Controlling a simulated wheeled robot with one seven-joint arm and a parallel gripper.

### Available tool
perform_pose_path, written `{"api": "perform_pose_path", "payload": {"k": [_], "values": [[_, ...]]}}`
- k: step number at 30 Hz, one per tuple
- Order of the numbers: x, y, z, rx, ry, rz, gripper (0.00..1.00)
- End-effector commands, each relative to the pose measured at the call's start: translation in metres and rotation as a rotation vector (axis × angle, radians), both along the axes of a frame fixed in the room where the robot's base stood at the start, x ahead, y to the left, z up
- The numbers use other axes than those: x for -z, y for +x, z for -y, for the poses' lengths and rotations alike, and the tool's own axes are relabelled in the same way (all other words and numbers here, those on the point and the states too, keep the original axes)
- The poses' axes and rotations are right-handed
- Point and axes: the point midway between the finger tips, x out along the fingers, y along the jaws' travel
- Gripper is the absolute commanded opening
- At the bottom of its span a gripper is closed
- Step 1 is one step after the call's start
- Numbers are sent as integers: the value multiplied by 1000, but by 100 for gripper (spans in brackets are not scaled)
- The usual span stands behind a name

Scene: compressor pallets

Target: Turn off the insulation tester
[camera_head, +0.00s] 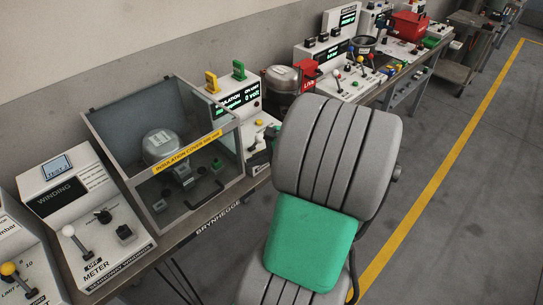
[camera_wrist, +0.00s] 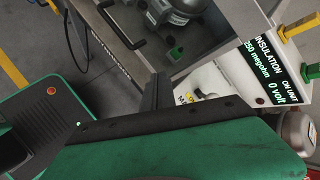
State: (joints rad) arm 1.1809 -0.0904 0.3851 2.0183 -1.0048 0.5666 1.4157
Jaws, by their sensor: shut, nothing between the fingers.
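The insulation tester (camera_head: 250,118) is a white console with a black display reading INSULATION, ON UNIT and 0 volt. A yellow plug and a green plug stand on its top. In the wrist view the tester (camera_wrist: 222,82) is tilted, and its display is lit with green and white text. My gripper (camera_wrist: 158,88) shows as dark fingers in front of the tester's lower panel, shut and empty.
A clear insulation cover (camera_head: 207,160) with a compressor inside stands left of the tester. A winding meter (camera_head: 85,215) with levers is further left. A red box and other testers line the bench at right. The floor beyond the yellow line (camera_head: 440,180) is clear.

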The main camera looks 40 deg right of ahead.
Motion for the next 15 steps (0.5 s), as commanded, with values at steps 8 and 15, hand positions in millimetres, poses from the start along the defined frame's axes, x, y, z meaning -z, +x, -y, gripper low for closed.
{"api": "perform_pose_path", "payload": {"k": [8, 15], "values": [[20, -81, 111, 603, 647, 203, 0], [14, -93, 119, 653, 728, 236, 0]]}}
